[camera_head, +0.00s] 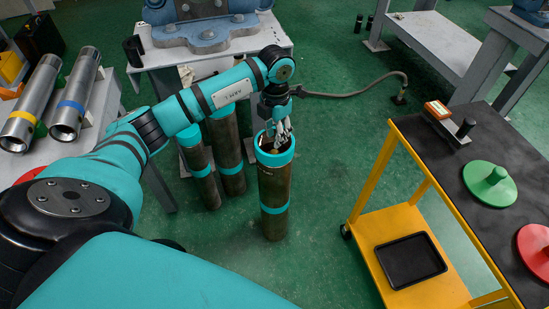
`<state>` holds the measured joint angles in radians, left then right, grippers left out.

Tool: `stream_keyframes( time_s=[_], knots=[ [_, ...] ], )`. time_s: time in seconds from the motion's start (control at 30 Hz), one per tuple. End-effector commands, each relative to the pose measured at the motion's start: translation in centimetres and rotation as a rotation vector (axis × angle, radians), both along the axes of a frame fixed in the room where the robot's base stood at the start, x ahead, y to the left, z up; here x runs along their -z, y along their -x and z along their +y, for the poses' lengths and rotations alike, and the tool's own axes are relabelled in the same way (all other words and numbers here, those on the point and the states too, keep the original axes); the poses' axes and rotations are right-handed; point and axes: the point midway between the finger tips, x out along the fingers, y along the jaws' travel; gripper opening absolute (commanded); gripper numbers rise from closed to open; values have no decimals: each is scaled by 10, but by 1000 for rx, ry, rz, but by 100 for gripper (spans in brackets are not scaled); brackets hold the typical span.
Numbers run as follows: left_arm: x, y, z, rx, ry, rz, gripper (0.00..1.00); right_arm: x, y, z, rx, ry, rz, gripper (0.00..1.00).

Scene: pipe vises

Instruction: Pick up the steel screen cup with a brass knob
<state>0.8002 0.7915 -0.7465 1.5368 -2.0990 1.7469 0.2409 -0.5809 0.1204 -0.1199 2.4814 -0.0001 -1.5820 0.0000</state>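My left gripper (281,138) points down into the open top of an upright brown pipe (273,190) with a teal rim and a teal band. Its grey fingertips are at or just inside the mouth of the pipe. They are too small and overlapped to show whether they are apart or closed. A small yellowish spot shows inside the mouth beside the fingers; I cannot tell whether it is a brass knob. No steel screen cup can be made out clearly. My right gripper is not in view.
Brown pipes (228,150) stand left of the mouth. Steel pipes (76,93) lie on the left bench. A yellow cart (379,190) at right carries a green disc (489,183), a red disc (537,247) and a lower black tray (410,261). Green floor is clear between pipe and cart.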

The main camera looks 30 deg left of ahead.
Motion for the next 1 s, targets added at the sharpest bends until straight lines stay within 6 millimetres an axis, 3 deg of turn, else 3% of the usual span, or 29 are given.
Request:
stream_keyframes(
  time_s=[0.27,0.47,0.53,0.87,1.0],
  knots=[
    [23,1,-1,-1,2,0,30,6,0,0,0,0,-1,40],
    [54,5,-1,0,2,1,30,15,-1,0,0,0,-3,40],
    [61,5,-1,0,2,0,30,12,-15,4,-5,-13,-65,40],
    [68,4,-1,0,1,-2,30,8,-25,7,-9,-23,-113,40],
    [68,4,-1,0,1,-2,15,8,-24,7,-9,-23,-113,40]
  ],
)
